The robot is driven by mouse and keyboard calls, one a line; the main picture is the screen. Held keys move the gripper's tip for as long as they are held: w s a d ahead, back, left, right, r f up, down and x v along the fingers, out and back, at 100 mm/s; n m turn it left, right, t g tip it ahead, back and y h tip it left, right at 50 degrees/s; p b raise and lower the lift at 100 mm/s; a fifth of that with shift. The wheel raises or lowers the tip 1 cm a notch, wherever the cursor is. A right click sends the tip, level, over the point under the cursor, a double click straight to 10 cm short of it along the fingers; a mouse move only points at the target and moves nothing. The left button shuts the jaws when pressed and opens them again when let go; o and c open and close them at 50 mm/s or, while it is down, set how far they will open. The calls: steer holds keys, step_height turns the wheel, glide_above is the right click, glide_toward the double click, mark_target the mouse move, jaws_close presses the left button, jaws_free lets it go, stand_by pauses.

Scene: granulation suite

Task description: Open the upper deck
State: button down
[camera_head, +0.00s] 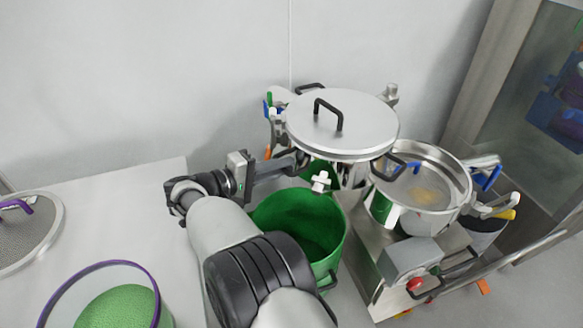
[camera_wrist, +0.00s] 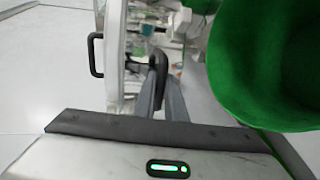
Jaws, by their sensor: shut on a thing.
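The upper deck (camera_head: 345,135) is a round steel piece with a flat lid, a black loop handle (camera_head: 328,113) on top and black handles at its rim. In the head view it sits left of and above the open steel lower pan (camera_head: 430,190), overlapping its left edge. My gripper (camera_head: 299,161) reaches in from the left at the upper deck's near left side. In the wrist view, my gripper (camera_wrist: 160,92) is shut on a black handle (camera_wrist: 161,66) beside the pale lid edge. The deck's hinge is hidden.
A green bin (camera_head: 300,225) stands just below my gripper. A grey control box (camera_head: 408,260) with a red button is at the machine's front. A white table (camera_head: 100,215) at left bears a purple-rimmed sieve (camera_head: 20,240). The wall is close behind.

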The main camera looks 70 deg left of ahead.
steer(key=shift+a, duration=0.15)
steer(key=c, duration=1.8)
jaws_free()
steer(key=shift+r, duration=0.1)
